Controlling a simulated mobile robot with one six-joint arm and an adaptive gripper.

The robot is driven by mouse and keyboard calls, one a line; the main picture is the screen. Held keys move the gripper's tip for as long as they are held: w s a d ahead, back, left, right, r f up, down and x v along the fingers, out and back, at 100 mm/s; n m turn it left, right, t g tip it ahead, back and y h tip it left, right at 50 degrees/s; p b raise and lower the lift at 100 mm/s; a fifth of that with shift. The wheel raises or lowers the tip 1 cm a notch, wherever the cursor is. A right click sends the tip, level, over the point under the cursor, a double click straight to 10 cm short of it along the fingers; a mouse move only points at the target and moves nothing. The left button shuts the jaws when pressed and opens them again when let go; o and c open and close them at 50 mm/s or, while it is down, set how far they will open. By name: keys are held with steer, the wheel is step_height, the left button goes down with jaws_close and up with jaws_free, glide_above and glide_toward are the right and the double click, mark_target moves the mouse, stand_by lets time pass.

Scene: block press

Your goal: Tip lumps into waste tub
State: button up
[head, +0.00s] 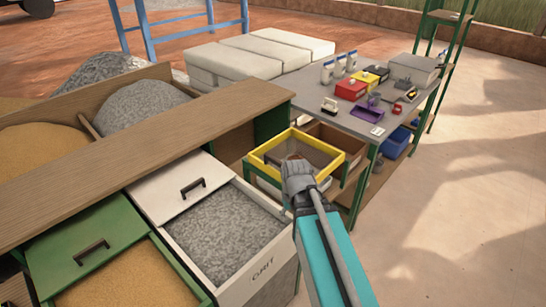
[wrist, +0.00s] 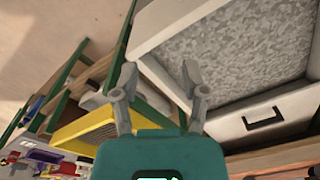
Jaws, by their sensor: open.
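A yellow-rimmed tray or sieve (head: 273,150) sits on a green stand in the middle of the head view. Its floor looks grey-brown, and I cannot make out separate lumps in it. My gripper (head: 298,166) is in front of it in that view and hides part of its near side. In the wrist view my gripper (wrist: 160,82) has its two fingers spread with nothing between them, and the yellow frame (wrist: 88,136) shows beyond the left finger. A blue tub (head: 395,143) stands under the grey table; I cannot tell whether it is the waste tub.
An open white drawer of grey grit (head: 225,235) lies left of my arm, with a green drawer of sand (head: 130,285) beside it. The grey table (head: 330,92) behind holds bottles, red and yellow boxes and a purple tray. The concrete floor at right is clear.

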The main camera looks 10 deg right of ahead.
mark_target(275, 159)
steer(key=w+d+r+n+t+y+p, duration=0.1)
steer(key=w+r+n+p, duration=0.2)
steer(key=w+r+p, duration=0.3)
steer(key=w+d+r+n+t+y+p, duration=0.1)
steer(key=w+r+p, duration=0.5)
steer(key=w, duration=1)
step_height(275, 159, up, 2)
steer(key=shift+w+d+r+n+t+y, duration=0.25)
steer(key=shift+d+n+t, duration=0.5)
steer(key=shift+n, duration=0.45)
steer(key=shift+s+a+f, duration=0.1)
steer(key=b+x, duration=1.2)
steer(key=x, duration=0.1)
steer(key=shift+f, duration=0.3)
